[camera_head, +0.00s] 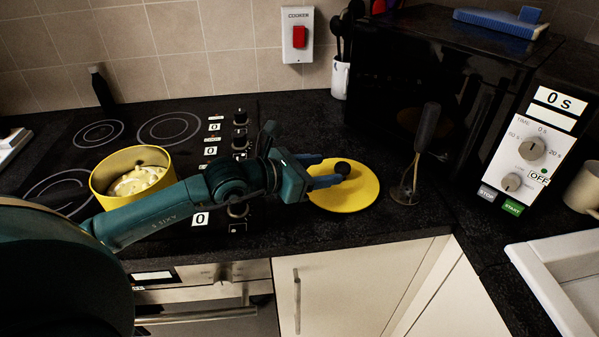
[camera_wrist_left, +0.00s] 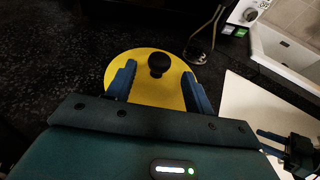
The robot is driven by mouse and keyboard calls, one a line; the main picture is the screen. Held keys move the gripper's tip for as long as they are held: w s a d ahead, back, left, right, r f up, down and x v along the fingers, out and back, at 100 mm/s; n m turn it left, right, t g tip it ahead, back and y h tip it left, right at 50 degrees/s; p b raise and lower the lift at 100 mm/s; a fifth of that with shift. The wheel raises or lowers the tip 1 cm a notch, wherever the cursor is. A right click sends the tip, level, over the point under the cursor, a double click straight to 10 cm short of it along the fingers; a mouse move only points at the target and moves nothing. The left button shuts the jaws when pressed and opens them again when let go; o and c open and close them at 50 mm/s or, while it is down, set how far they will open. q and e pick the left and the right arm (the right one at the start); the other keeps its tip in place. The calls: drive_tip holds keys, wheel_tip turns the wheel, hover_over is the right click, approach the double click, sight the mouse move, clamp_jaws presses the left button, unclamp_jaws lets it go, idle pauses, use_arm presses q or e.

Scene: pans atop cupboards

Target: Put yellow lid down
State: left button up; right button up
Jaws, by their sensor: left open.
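The yellow lid (camera_head: 357,193) lies flat on the dark worktop to the right of the hob, its black knob (camera_head: 342,168) upward. My left gripper (camera_head: 330,171) is open at the lid, its blue fingers at the knob's near side in the head view. In the left wrist view the gripper (camera_wrist_left: 159,74) has one finger on each side of the lid (camera_wrist_left: 150,92), with the knob (camera_wrist_left: 159,64) between and slightly beyond the tips, apart from both. What seems to be my right gripper (camera_wrist_left: 272,143) shows small and dark at the lower right there.
A microwave (camera_head: 525,140) is behind at right, a white sink (camera_head: 560,275) at the right front.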

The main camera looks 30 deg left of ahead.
use_arm(q)
drive_tip(key=v, duration=0.4)
drive_tip(key=shift+s+a, duration=0.15)
drive_tip(key=shift+s, duration=0.1)
drive_tip(key=shift+s+a+r+b, duration=0.2)
drive_tip(key=shift+s+a+b, duration=0.1)
drive_tip(key=shift+s, duration=0.15)
drive_tip(key=shift+s+r, duration=0.1)
use_arm(e)
drive_tip(key=shift+w+a+r, duration=0.1)
drive_tip(key=shift+a+r, duration=0.15)
drive_tip(key=shift+d+f, duration=0.1)
drive_tip(key=shift+f, duration=0.1)
